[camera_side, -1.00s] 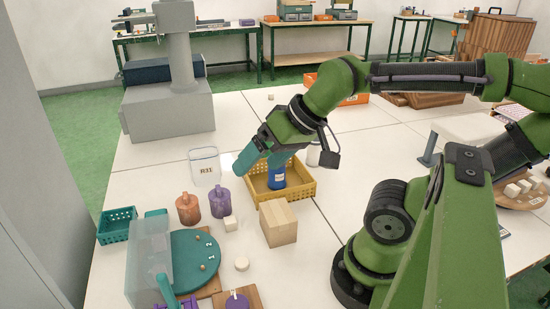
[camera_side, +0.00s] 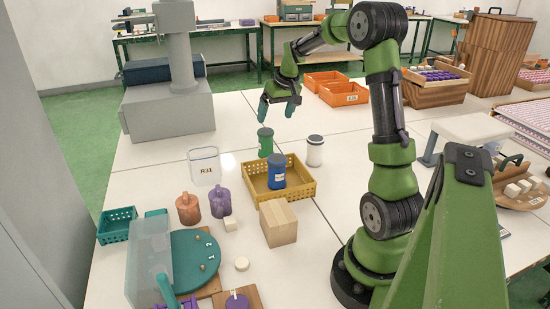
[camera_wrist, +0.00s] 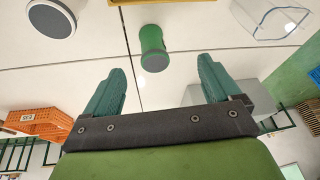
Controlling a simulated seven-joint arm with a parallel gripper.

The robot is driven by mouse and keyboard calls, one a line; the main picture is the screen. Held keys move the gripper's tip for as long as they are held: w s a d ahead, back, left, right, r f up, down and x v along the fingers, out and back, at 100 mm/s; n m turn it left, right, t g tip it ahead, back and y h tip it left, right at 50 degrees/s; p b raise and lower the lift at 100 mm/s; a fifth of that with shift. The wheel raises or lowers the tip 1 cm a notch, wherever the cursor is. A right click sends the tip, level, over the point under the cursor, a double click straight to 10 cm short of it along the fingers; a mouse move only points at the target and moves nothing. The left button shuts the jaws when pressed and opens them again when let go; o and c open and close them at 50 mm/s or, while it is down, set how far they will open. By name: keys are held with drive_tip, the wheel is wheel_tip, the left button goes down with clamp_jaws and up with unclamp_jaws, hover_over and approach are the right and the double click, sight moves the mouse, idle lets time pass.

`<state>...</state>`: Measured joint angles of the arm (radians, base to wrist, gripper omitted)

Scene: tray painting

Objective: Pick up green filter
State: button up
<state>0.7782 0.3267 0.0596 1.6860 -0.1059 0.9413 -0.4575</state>
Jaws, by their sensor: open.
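The green filter (camera_side: 265,142) is a small green cylinder with a dark end. It stands on the white table just behind the yellow basket (camera_side: 306,190). In the wrist view the filter (camera_wrist: 152,40) is ahead of the fingers, between their lines and apart from them. My gripper (camera_side: 276,111) is open and empty, raised above the table behind the filter. Its two teal fingers also show in the wrist view (camera_wrist: 158,88). A blue filter (camera_side: 276,172) stands in the yellow basket, and a white filter (camera_side: 315,151) with a dark top stands right of the green one.
A clear bin marked R31 (camera_side: 205,168) stands left of the green filter. A wooden block (camera_side: 278,223) sits in front of the basket. Orange bins (camera_side: 340,92) lie at the back right. The table behind the green filter is clear.

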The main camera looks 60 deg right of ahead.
sight(266, 132)
drive_tip(key=shift+n, duration=0.9)
drive_tip(key=w+d+f, duration=0.1)
drive_tip(key=w+f, duration=0.1)
drive_tip(key=f, duration=0.1)
drive_tip(key=w+d+f, duration=0.1)
drive_tip(key=d+f, duration=0.1)
drive_tip(key=f, duration=0.1)
drive_tip(key=w+d+f, duration=0.1)
drive_tip(key=w+f, duration=0.1)
drive_tip(key=f, duration=0.1)
drive_tip(key=shift+w+d, duration=0.15)
drive_tip(key=shift+w, duration=0.15)
drive_tip(key=shift+h, duration=0.3)
drive_tip(key=shift+d+x, duration=0.2)
drive_tip(key=shift+x, duration=2.65)
drive_tip(key=shift+r, duration=0.1)
drive_tip(key=c, duration=1.1)
